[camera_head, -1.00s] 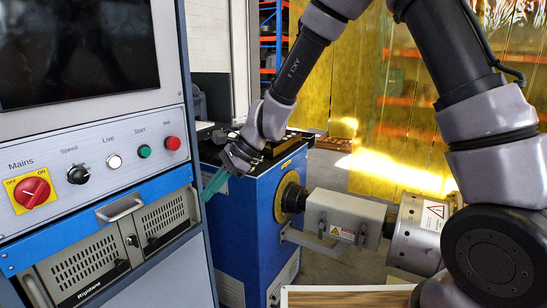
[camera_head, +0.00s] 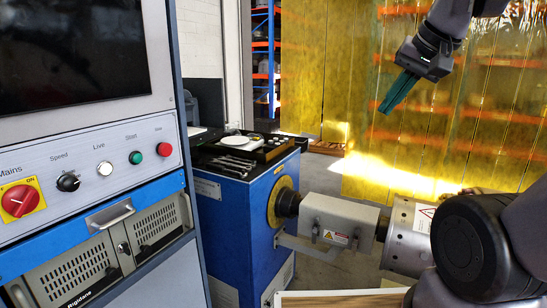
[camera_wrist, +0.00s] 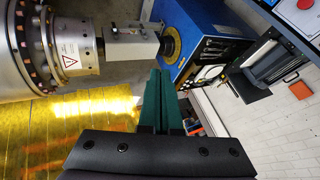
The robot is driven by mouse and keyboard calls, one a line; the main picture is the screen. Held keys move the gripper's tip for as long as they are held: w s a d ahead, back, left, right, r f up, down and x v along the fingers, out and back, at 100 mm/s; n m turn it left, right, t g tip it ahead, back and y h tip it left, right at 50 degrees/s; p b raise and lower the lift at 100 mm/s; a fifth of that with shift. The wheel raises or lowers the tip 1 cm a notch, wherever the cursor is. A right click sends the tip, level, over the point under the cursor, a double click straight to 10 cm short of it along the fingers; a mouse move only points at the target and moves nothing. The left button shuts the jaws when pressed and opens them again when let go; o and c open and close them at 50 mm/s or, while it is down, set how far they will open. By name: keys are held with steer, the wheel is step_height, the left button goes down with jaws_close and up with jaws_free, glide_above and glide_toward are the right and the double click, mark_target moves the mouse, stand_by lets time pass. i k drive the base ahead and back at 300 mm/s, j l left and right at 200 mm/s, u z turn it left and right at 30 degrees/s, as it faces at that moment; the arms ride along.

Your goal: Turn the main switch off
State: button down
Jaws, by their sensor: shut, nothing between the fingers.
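The main switch (camera_head: 20,200) is a red rotary knob on a yellow plate, under the label "Mains", at the left end of the control panel in the head view. Its pointer marking is too small to read with certainty. My gripper (camera_head: 391,103) has green fingers and hangs in the air at the upper right of the head view, far from the switch. Its fingers are shut together and empty. In the wrist view the fingers (camera_wrist: 157,98) point toward the blue machine, and the main switch cannot be made out.
Speed knob (camera_head: 68,181), white Live button (camera_head: 135,157), green Start button (camera_head: 135,157) and red button (camera_head: 164,149) sit right of the switch. A blue machine (camera_head: 235,215) with tools on top and a shaft with a grey cover (camera_head: 340,215) stands between. Yellow curtains hang behind.

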mark_target(18, 201)
steer(key=k+j+u, duration=0.15)
steer(key=u, duration=1.4)
steer(key=k+j, duration=0.05)
